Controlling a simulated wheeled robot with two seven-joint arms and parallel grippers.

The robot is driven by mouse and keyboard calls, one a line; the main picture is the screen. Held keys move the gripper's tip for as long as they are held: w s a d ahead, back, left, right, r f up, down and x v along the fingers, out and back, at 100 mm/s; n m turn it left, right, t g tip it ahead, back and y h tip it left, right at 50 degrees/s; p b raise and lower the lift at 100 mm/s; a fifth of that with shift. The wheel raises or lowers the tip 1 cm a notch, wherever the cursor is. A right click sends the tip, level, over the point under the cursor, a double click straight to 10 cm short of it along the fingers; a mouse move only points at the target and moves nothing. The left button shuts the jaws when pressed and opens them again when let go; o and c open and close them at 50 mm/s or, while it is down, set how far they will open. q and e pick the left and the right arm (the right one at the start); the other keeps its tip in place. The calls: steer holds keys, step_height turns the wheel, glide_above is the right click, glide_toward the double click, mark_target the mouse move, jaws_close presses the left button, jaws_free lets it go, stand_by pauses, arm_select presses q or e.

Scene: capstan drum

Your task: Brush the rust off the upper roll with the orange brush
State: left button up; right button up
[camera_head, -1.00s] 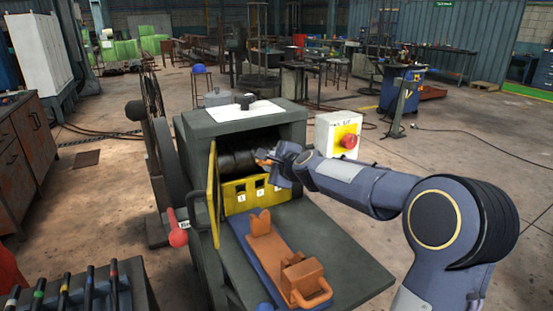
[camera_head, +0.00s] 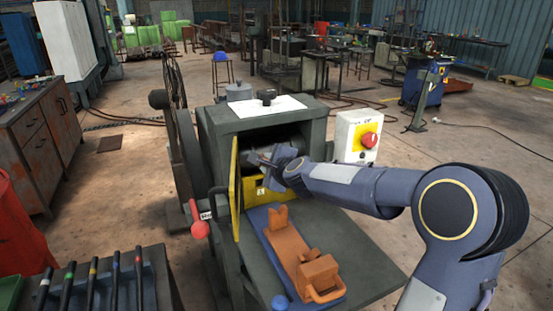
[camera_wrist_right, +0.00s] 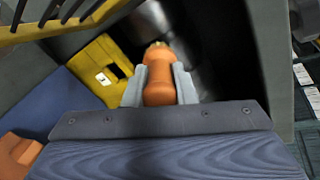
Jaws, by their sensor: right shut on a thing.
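My right gripper (camera_head: 266,160) reaches into the mouth of the dark green machine (camera_head: 222,150). In the right wrist view its two grey fingers are shut on the orange brush (camera_wrist_right: 158,85), whose tip points into the machine. A dark metallic roll surface (camera_wrist_right: 205,60) lies beyond the brush. In the head view my gripper covers much of the mouth, and only a strip of dark roll (camera_head: 292,133) shows above it. I cannot tell whether the bristles touch the roll, nor how much rust is on it. My left gripper is not in view.
An orange cradle (camera_head: 287,246) stands on a blue strip on the machine's front shelf (camera_head: 355,262). A yellow guard (camera_head: 235,190) stands at the mouth's left side. A switch box with a red button (camera_head: 369,140) is at the right.

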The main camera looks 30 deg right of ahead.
steer(key=shift+a, duration=0.7)
steer(key=s, duration=0.6)
steer(key=shift+a+b, duration=0.15)
steer(key=shift+b, duration=0.15)
steer(key=shift+s, duration=1.55)
steer(key=shift+a, duration=0.1)
